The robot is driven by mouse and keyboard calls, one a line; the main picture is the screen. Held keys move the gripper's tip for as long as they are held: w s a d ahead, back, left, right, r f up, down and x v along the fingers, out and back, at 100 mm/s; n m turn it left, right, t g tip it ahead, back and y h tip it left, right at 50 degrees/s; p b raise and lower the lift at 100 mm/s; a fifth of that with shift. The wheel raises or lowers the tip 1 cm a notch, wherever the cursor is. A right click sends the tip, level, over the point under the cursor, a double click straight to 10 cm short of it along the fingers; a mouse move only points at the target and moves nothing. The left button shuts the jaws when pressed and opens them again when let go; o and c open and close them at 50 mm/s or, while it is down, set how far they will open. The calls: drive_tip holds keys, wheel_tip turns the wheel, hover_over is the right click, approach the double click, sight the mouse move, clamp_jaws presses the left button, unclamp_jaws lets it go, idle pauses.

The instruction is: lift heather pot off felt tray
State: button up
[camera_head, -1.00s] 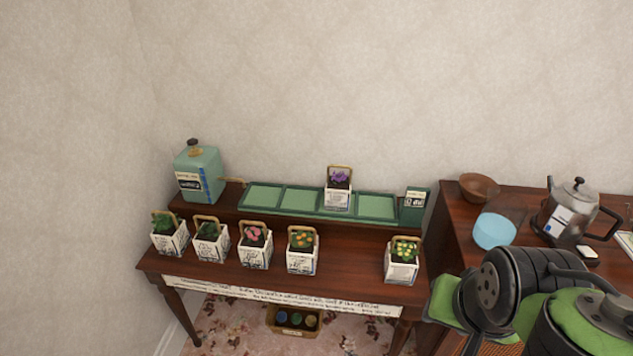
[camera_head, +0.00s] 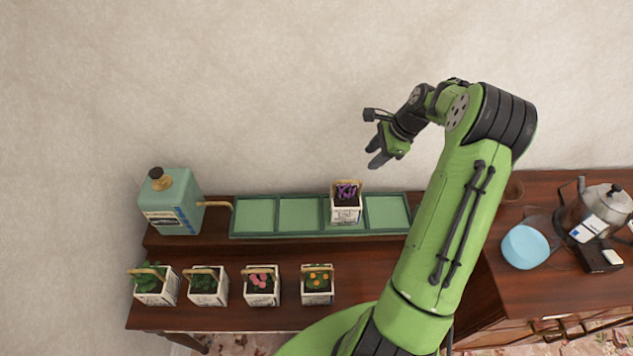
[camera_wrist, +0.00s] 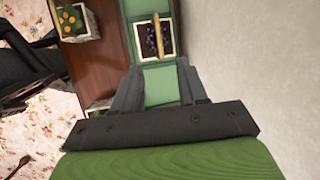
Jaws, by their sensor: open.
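The heather pot, a white square pot with purple flowers and a tan handle (camera_head: 346,208), stands upright in the third compartment from the left of the green felt tray (camera_head: 300,215). In the wrist view the pot (camera_wrist: 146,40) lies just beyond my fingers, its handle crossing above the flowers. My gripper (camera_head: 375,157) is open and empty, above and slightly right of the pot, apart from it. In the wrist view my gripper (camera_wrist: 158,84) frames a bare felt compartment of the tray (camera_wrist: 161,88) between its fingers.
Several potted plants, such as an orange-flowered pot (camera_head: 317,285), stand on the lower shelf in front. A green watering can (camera_head: 172,203) stands left of the tray, its spout towards it. A kettle (camera_head: 602,210) and blue bowl (camera_head: 525,247) are at right. The wall is close behind.

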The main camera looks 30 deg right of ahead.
approach(348, 181)
drive_tip(key=x, duration=0.5)
drive_tip(key=p+x, duration=0.1)
drive_tip(key=x, duration=0.4)
drive_tip(key=shift+w+d+f, duration=0.15)
drive_tip(key=shift+f, duration=0.25)
drive_tip(key=shift+r, duration=0.1)
drive_tip(key=c, duration=0.3)
clamp_jaws()
idle(0.3)
